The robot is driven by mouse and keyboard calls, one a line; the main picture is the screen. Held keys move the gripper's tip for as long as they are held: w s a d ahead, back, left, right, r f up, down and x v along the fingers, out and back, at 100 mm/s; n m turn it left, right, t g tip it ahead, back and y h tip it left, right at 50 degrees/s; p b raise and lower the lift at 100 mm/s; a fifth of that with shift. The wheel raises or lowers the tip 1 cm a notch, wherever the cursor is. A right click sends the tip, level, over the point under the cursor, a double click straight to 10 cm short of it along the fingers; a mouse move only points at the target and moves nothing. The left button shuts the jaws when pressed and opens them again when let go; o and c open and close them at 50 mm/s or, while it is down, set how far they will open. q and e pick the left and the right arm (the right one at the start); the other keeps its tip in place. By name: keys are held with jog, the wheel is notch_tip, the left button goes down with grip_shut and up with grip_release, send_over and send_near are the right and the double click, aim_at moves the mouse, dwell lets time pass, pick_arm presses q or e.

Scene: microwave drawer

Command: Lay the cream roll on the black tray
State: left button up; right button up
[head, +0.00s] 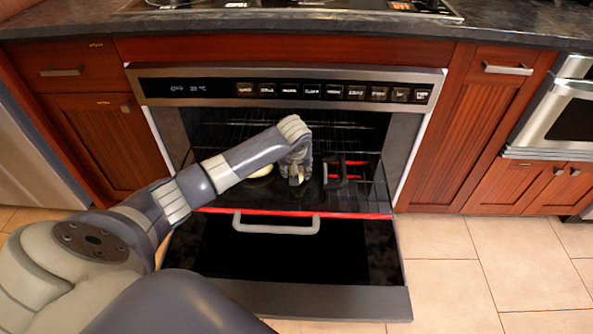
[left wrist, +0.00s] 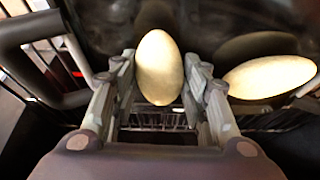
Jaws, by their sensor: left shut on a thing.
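My left gripper (head: 296,181) reaches down over the black tray (head: 318,196) in the pulled-out oven. In the left wrist view, the fingers (left wrist: 160,88) are shut on a smooth, oval cream roll (left wrist: 160,66), one finger on each side. Whether this roll touches the tray is unclear. A second cream roll (left wrist: 270,77) lies on the dark, glossy tray to its right. It shows left of the gripper in the head view (head: 261,170). The tray's black handle (head: 338,182) stands right of the gripper, and at left in the left wrist view (left wrist: 72,62). My right gripper is out of view.
The oven front (head: 290,84) and the countertop (head: 300,25) stand above and behind the tray. The lowered door with its grey handle (head: 276,226) juts out in front. A wire rack (head: 345,124) runs behind the gripper. Tiled floor lies open to the right.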

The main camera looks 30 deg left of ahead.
pick_arm(q)
jog(key=shift+f, duration=0.1)
jog(key=o, duration=1.1)
jog(key=shift+o, duration=0.2)
jog(key=shift+r, duration=0.25)
jog(key=p+v, duration=0.3)
jog(key=v, duration=0.8)
jog(key=shift+r+p, duration=0.3)
jog(key=shift+p, duration=0.1)
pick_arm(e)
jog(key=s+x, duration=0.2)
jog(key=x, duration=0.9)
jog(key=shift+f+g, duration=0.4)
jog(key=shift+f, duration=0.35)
pick_arm(q)
jog(key=shift+s+d, duration=0.15)
jog(key=shift+d, duration=0.05)
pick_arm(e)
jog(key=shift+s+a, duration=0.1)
